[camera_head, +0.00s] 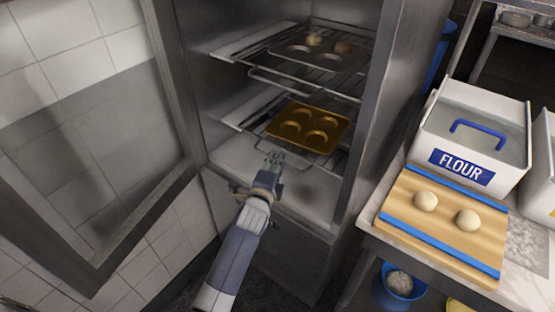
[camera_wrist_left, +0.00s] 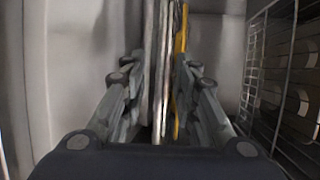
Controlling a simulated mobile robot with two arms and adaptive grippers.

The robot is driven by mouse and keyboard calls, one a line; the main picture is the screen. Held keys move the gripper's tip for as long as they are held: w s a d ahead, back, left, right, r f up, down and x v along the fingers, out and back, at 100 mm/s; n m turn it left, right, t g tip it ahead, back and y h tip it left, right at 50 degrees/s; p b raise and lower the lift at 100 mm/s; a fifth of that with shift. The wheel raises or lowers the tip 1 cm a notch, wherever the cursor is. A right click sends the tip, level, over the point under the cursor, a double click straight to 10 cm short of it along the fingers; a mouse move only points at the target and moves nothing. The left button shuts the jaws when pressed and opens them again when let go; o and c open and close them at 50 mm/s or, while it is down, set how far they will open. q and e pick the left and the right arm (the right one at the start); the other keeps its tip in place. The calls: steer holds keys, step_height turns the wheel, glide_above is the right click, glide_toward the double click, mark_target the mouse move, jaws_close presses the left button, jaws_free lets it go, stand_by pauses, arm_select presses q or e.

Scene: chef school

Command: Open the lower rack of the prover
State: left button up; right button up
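The prover (camera_head: 385,120) stands with its glass door (camera_head: 95,150) swung open to the left. Its lower rack (camera_head: 240,122) is a wire shelf carrying a golden-brown tray (camera_head: 318,112) with round hollows. My left gripper (camera_head: 274,158) is at the front edge of this rack, just in front of the tray. In the left wrist view, its two fingers (camera_wrist_left: 160,85) stand apart, with the rack's wires (camera_wrist_left: 158,40) and the tray's yellow edge (camera_wrist_left: 181,45) seen edge-on between them. Whether the fingers touch the wires is unclear. My right gripper is not in view.
An upper rack (camera_head: 260,50) holds a dark tray (camera_head: 318,58) with dough. To the right, a table carries a flour bin (camera_head: 473,130) and a wooden board (camera_head: 440,235) with two dough balls. A blue bucket (camera_head: 398,284) stands below. A tiled wall is at left.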

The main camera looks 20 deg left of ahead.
arm_select(q)
steer(key=shift+w+a+f, duration=0.1)
steer(key=shift+w+f, duration=0.05)
steer(key=shift+w, duration=0.45)
steer(key=shift+w+f, duration=0.1)
steer(key=shift+w, duration=0.5)
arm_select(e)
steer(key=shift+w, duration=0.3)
arm_select(q)
steer(key=shift+c, duration=0.3)
jaws_close()
steer(key=shift+s, duration=0.1)
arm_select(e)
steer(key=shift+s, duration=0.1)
